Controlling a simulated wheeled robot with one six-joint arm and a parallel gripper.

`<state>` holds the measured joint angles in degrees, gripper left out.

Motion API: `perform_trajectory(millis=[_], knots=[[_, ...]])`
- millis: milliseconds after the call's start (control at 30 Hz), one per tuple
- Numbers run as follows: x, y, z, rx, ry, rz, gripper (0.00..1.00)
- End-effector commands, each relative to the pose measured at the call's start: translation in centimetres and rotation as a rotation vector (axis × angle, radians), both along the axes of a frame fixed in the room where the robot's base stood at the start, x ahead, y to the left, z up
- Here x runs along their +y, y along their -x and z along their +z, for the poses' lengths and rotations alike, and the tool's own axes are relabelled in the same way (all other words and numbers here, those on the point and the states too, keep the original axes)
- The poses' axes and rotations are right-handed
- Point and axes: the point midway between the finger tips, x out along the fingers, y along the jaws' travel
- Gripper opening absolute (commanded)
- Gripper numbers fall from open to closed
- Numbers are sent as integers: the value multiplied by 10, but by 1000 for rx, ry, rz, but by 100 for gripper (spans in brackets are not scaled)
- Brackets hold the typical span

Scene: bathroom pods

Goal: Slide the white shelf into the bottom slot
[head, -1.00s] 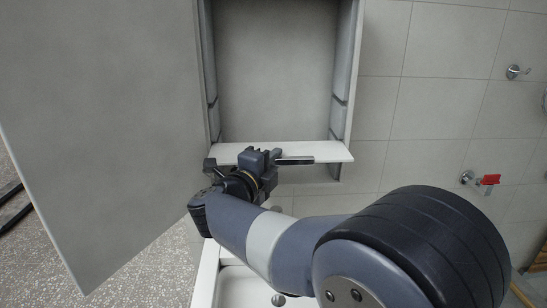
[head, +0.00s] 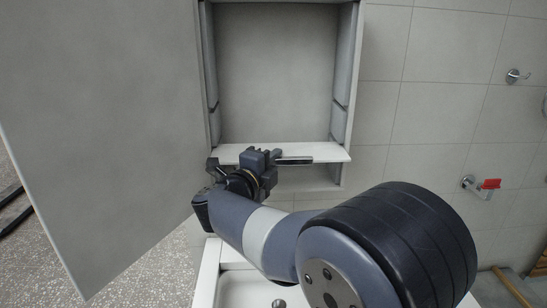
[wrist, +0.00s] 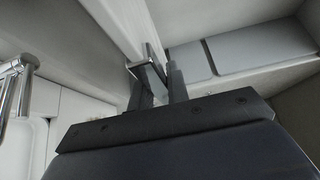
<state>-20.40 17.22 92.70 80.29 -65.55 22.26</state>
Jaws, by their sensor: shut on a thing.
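The white shelf (head: 328,154) is a thin, pale board lying roughly level across the lower part of the open wall cabinet (head: 346,130). It spans nearly the whole cabinet width, and its right end overlaps the right side wall in the head view. My gripper (head: 278,158) is shut on the shelf's front edge, left of its middle. Dark slots show in the side walls above the shelf, and an opening (head: 312,178) shows below it. In the wrist view my gripper's fingers (wrist: 158,84) are close together; the grip itself is partly hidden. I cannot tell whether the shelf sits in a slot.
The grey cabinet door (head: 100,120) stands wide open on the left. A white basin (head: 240,285) lies below my arm. A red-handled valve (head: 487,184) and a round metal fitting (head: 515,76) are on the tiled wall at right. The cabinet interior above the shelf is empty.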

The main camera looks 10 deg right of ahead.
Motion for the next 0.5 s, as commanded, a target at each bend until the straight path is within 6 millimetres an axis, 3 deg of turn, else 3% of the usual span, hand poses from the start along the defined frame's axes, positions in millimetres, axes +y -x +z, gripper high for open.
perform_trajectory(millis=[500], knots=[[-3, -13, 1, -2, 1, -1, 0]])
